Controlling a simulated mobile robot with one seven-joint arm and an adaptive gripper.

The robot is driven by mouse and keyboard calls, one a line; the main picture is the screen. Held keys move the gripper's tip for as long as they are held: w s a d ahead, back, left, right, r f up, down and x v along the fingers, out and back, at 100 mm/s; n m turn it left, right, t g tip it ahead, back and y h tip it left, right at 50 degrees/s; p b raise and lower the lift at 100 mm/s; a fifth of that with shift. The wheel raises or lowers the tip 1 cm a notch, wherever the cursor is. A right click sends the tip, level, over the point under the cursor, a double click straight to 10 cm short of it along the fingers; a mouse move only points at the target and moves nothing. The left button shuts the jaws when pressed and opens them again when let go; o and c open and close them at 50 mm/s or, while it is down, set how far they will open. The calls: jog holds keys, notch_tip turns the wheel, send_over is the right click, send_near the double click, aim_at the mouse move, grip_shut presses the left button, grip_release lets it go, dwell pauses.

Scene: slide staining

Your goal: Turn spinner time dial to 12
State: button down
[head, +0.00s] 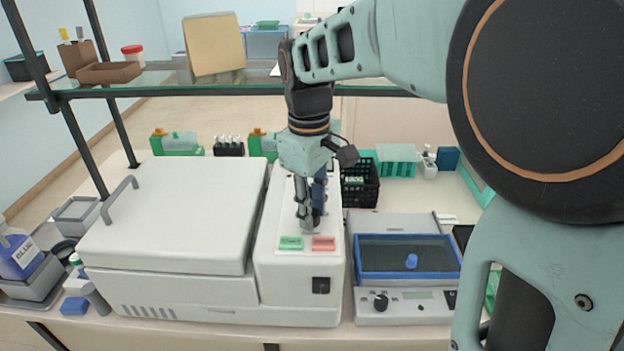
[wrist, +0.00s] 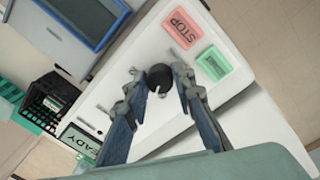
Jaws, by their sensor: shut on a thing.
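The spinner (head: 180,215) is a large white machine with a closed, handled lid at its left and a control panel on its right. In the wrist view, a round black dial (wrist: 160,76) with a small white pointer mark sits on the panel (wrist: 150,45), between my gripper's fingers. My gripper (wrist: 158,75) is shut on the dial, one finger on each side. In the head view my gripper (head: 308,222) points down at the panel, above the buttons, and hides the dial. The dial's numbers cannot be read.
A green START button (wrist: 213,63) and a red STOP button (wrist: 181,28) are close to the dial. A READY display (wrist: 80,139) is on the panel. A blue-rimmed bath (head: 405,258) stands right of the spinner. A glass shelf (head: 150,80) spans behind my arm.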

jog(key=m+p, duration=0.1)
jog(key=m, duration=0.6)
jog(key=shift+a, duration=0.1)
jog(key=m, duration=0.4)
jog(key=shift+g+p, duration=0.3)
jog(key=shift+a+m, duration=0.1)
jog(key=shift+m, duration=2)
jog(key=c, duration=1.6)
grip_release()
jog(key=shift+r, duration=0.1)
jog(key=r, duration=1.2)
jog(key=shift+w+a, duration=0.1)
jog(key=shift+a, duration=0.2)
jog(key=shift+f, duration=0.1)
